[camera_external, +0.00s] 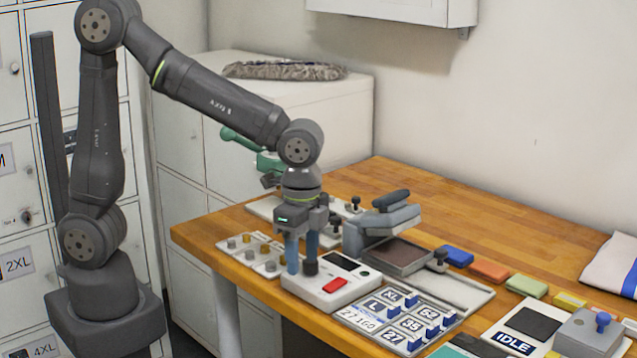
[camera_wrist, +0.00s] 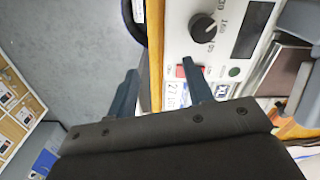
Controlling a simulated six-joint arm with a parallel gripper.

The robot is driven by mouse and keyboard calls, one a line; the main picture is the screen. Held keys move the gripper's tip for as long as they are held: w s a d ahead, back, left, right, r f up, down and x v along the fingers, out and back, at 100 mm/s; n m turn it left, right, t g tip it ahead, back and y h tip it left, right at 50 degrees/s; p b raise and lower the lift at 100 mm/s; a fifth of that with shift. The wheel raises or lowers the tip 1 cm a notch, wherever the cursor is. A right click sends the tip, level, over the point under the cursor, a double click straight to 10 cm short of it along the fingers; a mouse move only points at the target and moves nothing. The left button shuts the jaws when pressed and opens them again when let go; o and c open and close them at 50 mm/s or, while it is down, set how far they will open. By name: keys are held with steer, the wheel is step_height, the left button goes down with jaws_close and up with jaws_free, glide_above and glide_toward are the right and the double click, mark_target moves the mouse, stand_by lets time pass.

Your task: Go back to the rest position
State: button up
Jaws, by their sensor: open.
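My gripper (camera_external: 302,262) is open and empty, pointing down at the white control box (camera_external: 335,300) near the front edge of the workbench. In the external view its two blue-grey fingers overlap the box's left end, beside the black knob (camera_external: 311,268). In the wrist view the fingers of my gripper (camera_wrist: 160,76) are spread apart. The right finger lies over the control box near the red button (camera_wrist: 181,71), and the left one is over the floor side. I cannot tell whether a finger touches the box. The knob (camera_wrist: 203,27) is clear of the fingers there.
A heat press (camera_external: 385,225) stands behind the box on the wooden workbench (camera_external: 480,225). A tray of number and size tiles (camera_external: 395,325) lies to the right. Several coloured blocks and an IDLE display (camera_external: 514,343) are further right. White lockers (camera_external: 185,150) stand behind my arm.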

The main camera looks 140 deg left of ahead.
steer(key=w+d+f+m, duration=0.2)
steer(key=w+d+m, duration=0.1)
steer(key=w+d, duration=0.8)
steer(key=n, duration=0.6)
glide_toward(269, 263)
steer(key=shift+w+f, duration=0.15)
steer(key=shift+w, duration=0.15)
steer(key=f, duration=0.7)
steer(key=shift+s+f, duration=0.2)
steer(key=shift+s, duration=0.05)
steer(key=shift+r, duration=0.1)
steer(key=r, duration=0.4)
steer(key=w+r, duration=0.1)
steer(key=r, duration=0.2)
steer(key=w, duration=0.3)
steer(key=w+d+m, duration=0.1)
steer(key=w, duration=0.2)
steer(key=w+d+m, duration=0.1)
steer(key=w, duration=0.3)
steer(key=shift+w, duration=0.1)
